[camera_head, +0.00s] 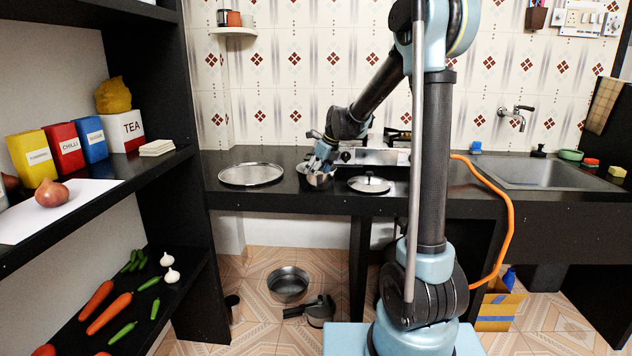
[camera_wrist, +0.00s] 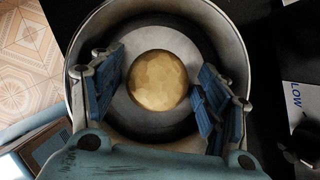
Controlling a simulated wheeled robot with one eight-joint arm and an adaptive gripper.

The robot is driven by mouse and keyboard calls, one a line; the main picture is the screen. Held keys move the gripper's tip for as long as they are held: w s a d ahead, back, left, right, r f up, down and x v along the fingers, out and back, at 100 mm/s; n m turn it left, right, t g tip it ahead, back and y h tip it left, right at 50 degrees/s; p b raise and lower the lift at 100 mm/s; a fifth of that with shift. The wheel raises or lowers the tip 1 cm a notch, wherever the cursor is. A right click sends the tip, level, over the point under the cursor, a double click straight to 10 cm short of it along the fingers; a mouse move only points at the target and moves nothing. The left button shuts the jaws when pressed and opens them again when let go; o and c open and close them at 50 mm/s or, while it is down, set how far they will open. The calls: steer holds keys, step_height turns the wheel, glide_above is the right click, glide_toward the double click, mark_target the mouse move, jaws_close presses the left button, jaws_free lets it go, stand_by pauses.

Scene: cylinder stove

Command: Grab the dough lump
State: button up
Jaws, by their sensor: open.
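The dough lump (camera_wrist: 158,80) is a round, tan, faceted ball. In the wrist view it lies on the bottom of a round grey metal bowl (camera_wrist: 104,24). My gripper (camera_wrist: 160,90) is open, with its blue-padded fingers inside the bowl, one on each side of the dough. A gap shows between each finger and the dough. In the head view my gripper (camera_head: 316,166) points down at the bowl (camera_head: 320,182) near the counter's front edge. The dough is hidden there.
A round sieve or plate (camera_head: 251,174) lies left of the bowl, and a lidded pan (camera_head: 369,184) lies to its right. A stove (camera_head: 375,157) stands behind. The sink (camera_head: 550,173) is at the right, and dark shelves (camera_head: 90,205) with food stand at the left.

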steer(key=shift+f, duration=0.1)
steer(key=shift+c, duration=0.3)
steer(key=c, duration=0.9)
